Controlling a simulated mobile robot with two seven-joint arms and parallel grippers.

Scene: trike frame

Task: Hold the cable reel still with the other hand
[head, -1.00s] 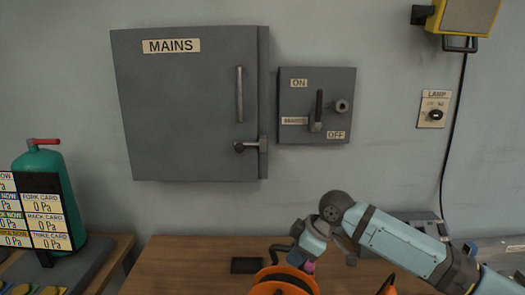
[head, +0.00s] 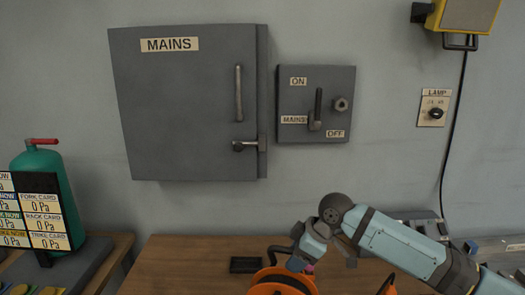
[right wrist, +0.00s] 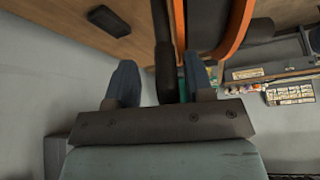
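The orange cable reel (head: 258,291) stands on the wooden table at the bottom of the head view, cut off by the picture's edge. Its orange rim (right wrist: 178,22) and dark drum also show in the right wrist view. My right gripper (head: 299,265) is at the reel's upper right edge. In the right wrist view its two blue fingers (right wrist: 160,82) stand apart. My left gripper is not in view.
A dark flat block (head: 245,265) lies left of the reel on the table (head: 185,265). A grey mains cabinet (head: 180,110) and a switch box (head: 315,75) hang on the wall behind. A green cylinder (head: 45,190) stands at the left. The table's left part is clear.

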